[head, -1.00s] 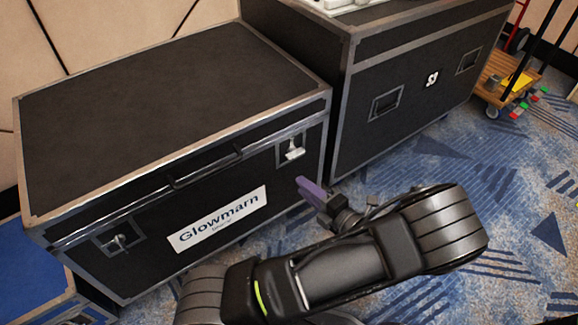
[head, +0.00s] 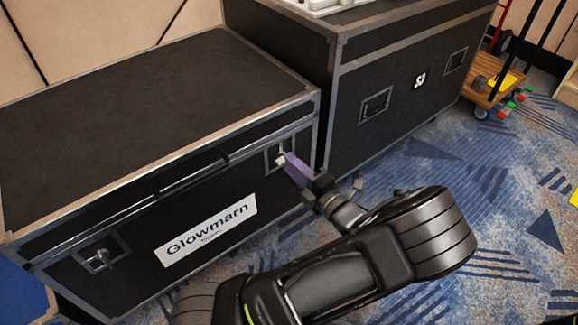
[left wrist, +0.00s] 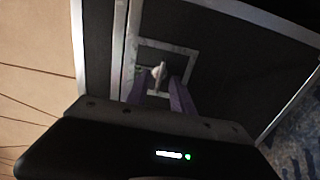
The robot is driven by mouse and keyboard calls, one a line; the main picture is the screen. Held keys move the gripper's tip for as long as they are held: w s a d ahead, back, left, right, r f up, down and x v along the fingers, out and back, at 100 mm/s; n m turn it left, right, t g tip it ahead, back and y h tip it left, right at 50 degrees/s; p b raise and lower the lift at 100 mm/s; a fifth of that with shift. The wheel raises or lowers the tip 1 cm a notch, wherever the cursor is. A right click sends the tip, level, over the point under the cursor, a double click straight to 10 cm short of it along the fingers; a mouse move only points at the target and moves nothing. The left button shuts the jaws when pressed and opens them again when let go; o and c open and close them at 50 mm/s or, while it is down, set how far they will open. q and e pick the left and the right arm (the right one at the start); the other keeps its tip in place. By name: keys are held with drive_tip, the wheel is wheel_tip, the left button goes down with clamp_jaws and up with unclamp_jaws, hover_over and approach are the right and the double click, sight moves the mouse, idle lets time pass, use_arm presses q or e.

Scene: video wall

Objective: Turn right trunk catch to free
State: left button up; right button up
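The black trunk with the "Glowmarn" label (head: 208,231) has two catches on its front. The right catch (head: 281,157) is a small pale metal piece in a square recessed plate, partly hidden by my gripper. My left gripper (head: 286,161), with purple fingers, is at this catch. In the left wrist view, the right catch (left wrist: 158,74) shows between the two fingers (left wrist: 158,88), which stand apart with a gap beside it. The left catch (head: 99,259) is clear of the arm. My right gripper is not in view.
A taller black case (head: 420,85) stands close to the right of the trunk. A wooden cart (head: 490,80) is at the far right. Blue patterned carpet (head: 440,170) lies open in front of the tall case. A panelled wall is behind.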

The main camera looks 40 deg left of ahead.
use_arm(q)
drive_tip(key=shift+x, duration=0.95)
drive_tip(key=shift+c, duration=0.5)
clamp_jaws()
